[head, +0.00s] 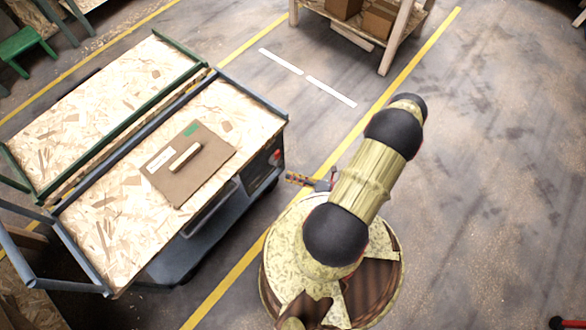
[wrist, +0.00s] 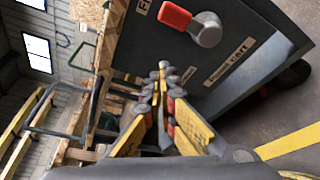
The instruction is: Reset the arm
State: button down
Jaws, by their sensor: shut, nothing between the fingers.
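My arm rises over my round base in the head view, its upper links reaching toward the upper right. My gripper (head: 292,178) shows small beside the arm, low next to the near end of the blue-grey cart (head: 272,140). In the wrist view my gripper (wrist: 161,76) has its yellow and grey fingers drawn together at the tips, with nothing held. The cart's dark end panel (wrist: 235,60) is close ahead, to the right of the fingers. I cannot tell the exact gap. A red-tipped grey knob (wrist: 195,24) sits on that panel.
A brown board (head: 207,162) with a handle-like bar lies on the cart's chipboard top. A green-framed cart (head: 100,105) stands behind it. A wooden rack (head: 387,60) with boxes stands at the top. Floor to the right (head: 490,190) is open.

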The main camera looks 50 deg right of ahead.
jog(key=shift+s, duration=0.25)
dwell(0.5)
